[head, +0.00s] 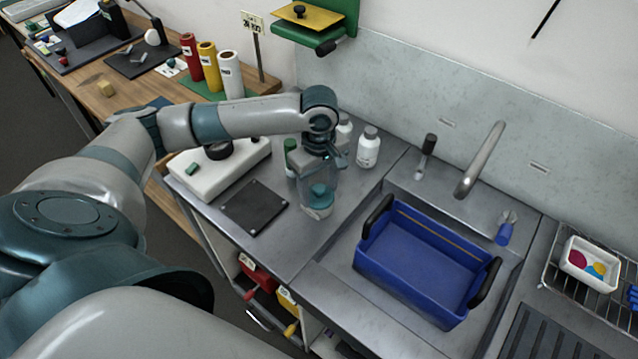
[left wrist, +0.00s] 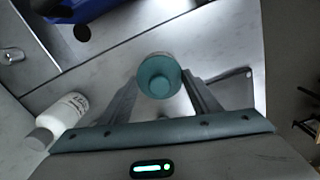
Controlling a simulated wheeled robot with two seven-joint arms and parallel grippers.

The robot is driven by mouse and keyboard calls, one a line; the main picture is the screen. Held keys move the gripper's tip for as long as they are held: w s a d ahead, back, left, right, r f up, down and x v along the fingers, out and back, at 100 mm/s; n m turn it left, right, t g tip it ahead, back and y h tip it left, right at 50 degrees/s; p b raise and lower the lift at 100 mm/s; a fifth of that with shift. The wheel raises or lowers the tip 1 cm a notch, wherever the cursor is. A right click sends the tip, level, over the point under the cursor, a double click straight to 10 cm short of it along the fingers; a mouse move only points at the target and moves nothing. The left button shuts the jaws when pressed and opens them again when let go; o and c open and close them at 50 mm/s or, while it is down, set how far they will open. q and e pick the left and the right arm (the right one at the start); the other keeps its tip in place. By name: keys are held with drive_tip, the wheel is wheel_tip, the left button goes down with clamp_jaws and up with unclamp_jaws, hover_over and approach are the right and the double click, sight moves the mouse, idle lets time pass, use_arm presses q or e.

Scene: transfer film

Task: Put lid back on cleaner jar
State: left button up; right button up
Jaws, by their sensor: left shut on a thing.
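My left gripper (head: 320,180) points down over the steel counter left of the sink and is shut on the teal lid. The lid (left wrist: 160,77) is round with a raised knob and shows between the two fingers in the left wrist view. In the head view the lid (head: 320,190) shows low between the fingers. The jar (head: 317,212), with a pale label, is directly below and mostly hidden by the gripper and lid. I cannot tell whether the lid touches the rim. My right gripper is not in view.
White bottles (head: 368,147) and a green-capped bottle (head: 291,152) stand close by the gripper. A dark square mat (head: 254,206) lies to the left, in front of a white box (head: 205,172). A blue tub (head: 375,262) sits in the sink at right, near the faucet (head: 480,160).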

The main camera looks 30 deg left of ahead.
use_arm(q)
drive_tip(key=o, duration=1.7)
drive_tip(key=shift+c, duration=0.2)
drive_tip(key=shift+r, duration=0.15)
drive_tip(key=shift+r+p, duration=2.3)
drive_tip(key=shift+p, duration=1.15)
drive_tip(key=shift+r, duration=1.05)
